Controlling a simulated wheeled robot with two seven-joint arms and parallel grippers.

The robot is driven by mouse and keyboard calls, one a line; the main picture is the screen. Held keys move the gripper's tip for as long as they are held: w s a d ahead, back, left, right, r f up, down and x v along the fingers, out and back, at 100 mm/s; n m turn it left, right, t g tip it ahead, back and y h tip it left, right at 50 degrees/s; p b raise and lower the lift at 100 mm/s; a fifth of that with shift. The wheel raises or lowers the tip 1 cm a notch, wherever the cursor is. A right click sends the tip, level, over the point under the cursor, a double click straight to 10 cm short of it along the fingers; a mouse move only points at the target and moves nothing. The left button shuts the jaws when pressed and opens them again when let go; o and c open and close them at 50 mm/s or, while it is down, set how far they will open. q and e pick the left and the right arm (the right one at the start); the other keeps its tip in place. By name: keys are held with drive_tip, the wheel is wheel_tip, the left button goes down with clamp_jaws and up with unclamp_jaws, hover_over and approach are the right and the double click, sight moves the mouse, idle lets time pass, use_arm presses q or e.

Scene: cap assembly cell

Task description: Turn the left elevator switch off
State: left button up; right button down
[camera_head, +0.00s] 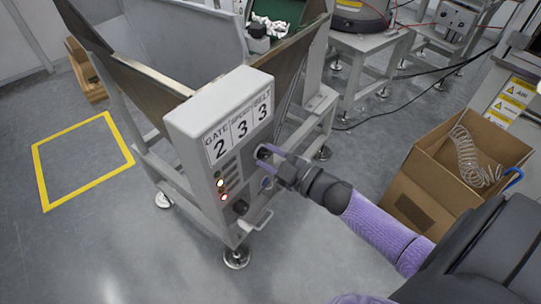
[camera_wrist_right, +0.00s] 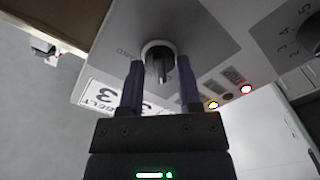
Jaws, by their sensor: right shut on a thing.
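A grey control box (camera_head: 195,115) on the elevator frame carries a label plate (camera_head: 238,128) reading GATE 2, SPEED 3, BELT 3. My right gripper (camera_head: 267,166) is at the right side of this box. In the right wrist view, its two purple fingers stand on either side of a dark rotary switch (camera_wrist_right: 160,70) with a pale round collar, and the gripper is shut on it. In the head view this switch is partly hidden by the fingers. A yellow lamp (camera_head: 221,183) and a red lamp (camera_head: 223,196) glow on the box. My left gripper is not in view.
A dark knob (camera_head: 240,207) sits low on the box, with a handle rail (camera_head: 258,222) beside it. An open cardboard box (camera_head: 425,185) holding a coiled hose stands right of my right arm. A yellow floor square (camera_head: 85,160) at left is empty.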

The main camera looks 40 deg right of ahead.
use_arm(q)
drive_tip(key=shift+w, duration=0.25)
use_arm(e)
drive_tip(key=shift+c, duration=1.4)
unclamp_jaws()
use_arm(q)
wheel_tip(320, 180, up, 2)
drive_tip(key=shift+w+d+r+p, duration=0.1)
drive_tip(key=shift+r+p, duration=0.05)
drive_tip(key=shift+p, duration=1)
use_arm(e)
drive_tip(key=v, duration=1)
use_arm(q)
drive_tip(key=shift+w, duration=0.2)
